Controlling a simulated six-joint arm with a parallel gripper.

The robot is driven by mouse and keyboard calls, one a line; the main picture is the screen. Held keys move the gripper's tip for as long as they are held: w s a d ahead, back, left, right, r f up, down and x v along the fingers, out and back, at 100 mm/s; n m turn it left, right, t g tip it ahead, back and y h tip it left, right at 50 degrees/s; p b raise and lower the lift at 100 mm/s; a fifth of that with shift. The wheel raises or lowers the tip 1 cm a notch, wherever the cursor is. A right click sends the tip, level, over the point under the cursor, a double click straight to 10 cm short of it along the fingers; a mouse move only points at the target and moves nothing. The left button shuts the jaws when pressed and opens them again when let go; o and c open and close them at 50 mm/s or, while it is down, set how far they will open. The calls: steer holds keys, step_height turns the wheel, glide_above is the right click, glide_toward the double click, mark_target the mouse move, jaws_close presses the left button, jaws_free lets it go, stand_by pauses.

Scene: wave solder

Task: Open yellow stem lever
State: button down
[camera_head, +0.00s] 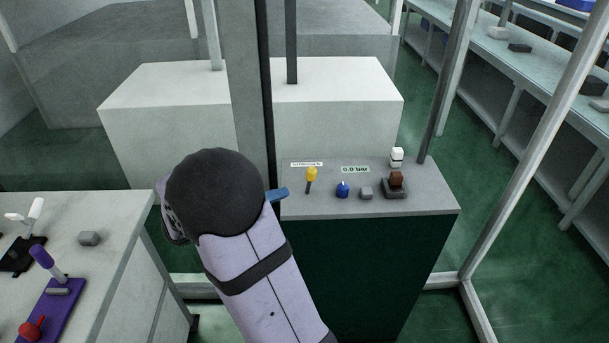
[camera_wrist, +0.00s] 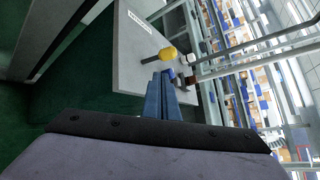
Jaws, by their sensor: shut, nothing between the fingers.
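The yellow stem lever (camera_head: 311,175) stands near the left part of the grey panel top, its yellow knob on a dark stem. It also shows in the wrist view (camera_wrist: 167,53), with its stem pointing left and its knob just beyond my fingertips. My gripper (camera_head: 284,193) is at the left edge of the panel, mostly hidden behind my arm, with a blue fingertip showing. In the wrist view my gripper's blue fingers (camera_wrist: 162,78) are together and empty. They appear close to the knob; I cannot tell whether they touch it.
On the panel top (camera_head: 430,200) are a blue knob (camera_head: 343,189), a small grey block (camera_head: 366,193) and a brown knob (camera_head: 396,179) with a white cap (camera_head: 397,156) behind. A dark post (camera_head: 268,90) rises beside my arm. A bench (camera_head: 110,235) with levers is at left.

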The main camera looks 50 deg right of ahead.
mark_target(313, 175)
steer(key=a+r+n+h, duration=0.1)
steer(key=a+r+n, duration=0.1)
steer(key=a+n, duration=0.25)
steer(key=p+x, duration=0.1)
steer(key=x, duration=0.8)
steer(key=p+x, duration=0.1)
steer(key=x, duration=0.4)
steer(key=shift+s+d+r+p, duration=0.1)
steer(key=shift+s+r+p, duration=0.05)
steer(key=shift+r+p, duration=0.15)
steer(key=shift+d, duration=0.15)
steer(key=shift+r, duration=0.1)
steer(key=shift+s+d+r+t+p, duration=0.15)
steer(key=shift+d+t+p, duration=0.15)
steer(key=shift+d+p, duration=0.15)
steer(key=shift+s+d+p, duration=0.2)
steer(key=shift+d+p, duration=0.05)
steer(key=shift+p, duration=0.05)
steer(key=shift+f, duration=0.2)
